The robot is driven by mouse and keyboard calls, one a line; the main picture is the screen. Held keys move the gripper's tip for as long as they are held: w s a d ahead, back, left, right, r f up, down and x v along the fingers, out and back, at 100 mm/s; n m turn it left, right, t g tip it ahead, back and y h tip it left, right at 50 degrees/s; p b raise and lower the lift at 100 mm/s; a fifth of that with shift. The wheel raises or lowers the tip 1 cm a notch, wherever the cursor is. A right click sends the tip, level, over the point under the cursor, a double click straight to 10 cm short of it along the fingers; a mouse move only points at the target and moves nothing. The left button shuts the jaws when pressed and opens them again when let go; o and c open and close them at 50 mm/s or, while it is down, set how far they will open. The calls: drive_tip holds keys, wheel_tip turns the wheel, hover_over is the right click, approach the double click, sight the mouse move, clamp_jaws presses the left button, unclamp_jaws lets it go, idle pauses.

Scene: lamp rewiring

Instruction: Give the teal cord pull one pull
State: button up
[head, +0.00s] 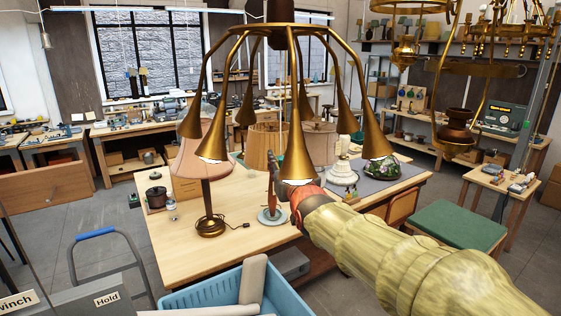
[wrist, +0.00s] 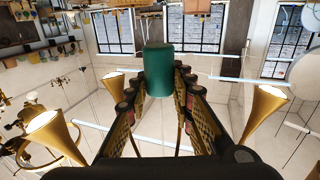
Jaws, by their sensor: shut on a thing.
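The teal cord pull (wrist: 158,70) is a dark teal cylinder between the fingertips of my gripper (wrist: 160,92) in the wrist view. The fingers are shut on it, one on each side. In the head view my arm reaches in from the lower right, and my gripper (head: 272,183) is partly hidden behind the brass chandelier's bell shade. I cannot make out the pull in the head view. The brass chandelier (head: 297,150) hangs over the workbench. The wrist view is upside down, with bell shades (wrist: 262,112) on both sides of my gripper.
A blue crate (head: 196,292) stands in front, with a green-topped stool (head: 458,225) at the right. Another brass fixture (head: 440,95) hangs at the upper right.

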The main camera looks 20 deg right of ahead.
clamp_jaws()
drive_tip(key=shift+f, duration=0.25)
drive_tip(key=shift+f+b, duration=1.15)
drive_tip(key=shift+b, duration=0.5)
drive_tip(key=shift+r, duration=0.2)
drive_tip(key=shift+r+p, duration=0.45)
drive_tip(key=shift+r, duration=0.7)
drive_tip(key=o, duration=0.6)
unclamp_jaws()
